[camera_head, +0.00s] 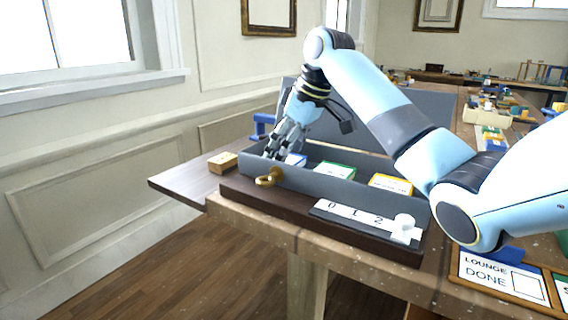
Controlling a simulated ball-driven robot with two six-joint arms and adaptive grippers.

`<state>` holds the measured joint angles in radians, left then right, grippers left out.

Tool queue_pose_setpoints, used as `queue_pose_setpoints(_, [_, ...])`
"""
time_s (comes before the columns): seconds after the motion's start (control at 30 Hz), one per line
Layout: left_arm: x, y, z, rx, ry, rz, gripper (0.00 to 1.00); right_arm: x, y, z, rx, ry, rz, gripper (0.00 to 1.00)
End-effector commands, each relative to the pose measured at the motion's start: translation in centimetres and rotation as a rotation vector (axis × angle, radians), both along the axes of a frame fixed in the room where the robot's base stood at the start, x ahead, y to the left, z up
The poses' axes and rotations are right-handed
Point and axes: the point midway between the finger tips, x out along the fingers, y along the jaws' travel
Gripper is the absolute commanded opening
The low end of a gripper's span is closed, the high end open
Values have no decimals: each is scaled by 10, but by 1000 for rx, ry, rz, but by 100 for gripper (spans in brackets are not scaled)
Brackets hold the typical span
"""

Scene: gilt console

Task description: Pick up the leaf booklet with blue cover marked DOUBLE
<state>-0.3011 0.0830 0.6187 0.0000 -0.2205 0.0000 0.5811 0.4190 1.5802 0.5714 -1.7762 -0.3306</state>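A booklet with a blue cover (297,159) lies at the left end of a grey open box (340,190). Only part of it shows past the fingers, and I cannot read any marking on it. My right gripper (279,152) reaches down into that end of the box, with its fingers right at the blue booklet. I cannot tell whether the fingers touch it or how far apart they are. A green-edged booklet (335,171) and a yellow-edged booklet (391,184) lie farther right in the same box. My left gripper is not in view.
The box has a brass ring (268,178) on its front and a dark base with a 0-1-2 strip (362,217) and white knob (403,227). A small wooden block (223,162) stands left. A LOUNGE DONE board (499,279) lies at the lower right.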

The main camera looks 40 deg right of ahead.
Motion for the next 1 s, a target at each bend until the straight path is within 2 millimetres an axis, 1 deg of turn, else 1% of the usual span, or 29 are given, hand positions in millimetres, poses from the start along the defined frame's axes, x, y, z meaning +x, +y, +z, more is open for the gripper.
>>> queue_pose_setpoints(0.03, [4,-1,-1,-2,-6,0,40,2,1,-7,0,3,-1,77])
queue_pose_setpoints(0.1, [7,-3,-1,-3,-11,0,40,4,1,-12,0,1,-1,77])
queue_pose_setpoints(0.37, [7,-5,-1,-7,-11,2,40,5,1,-15,-2,0,-1,77])
queue_pose_setpoints(0.67, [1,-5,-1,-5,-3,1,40,5,1,-14,-2,0,-1,38])
queue_pose_setpoints(0.7, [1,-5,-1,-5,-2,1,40,5,1,-14,-2,0,-1,36])
queue_pose_setpoints(0.9, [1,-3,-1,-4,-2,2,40,5,1,-13,-2,0,-1,36])
queue_pose_setpoints(1.0, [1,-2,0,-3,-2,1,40,5,1,-4,-2,-2,-1,36])
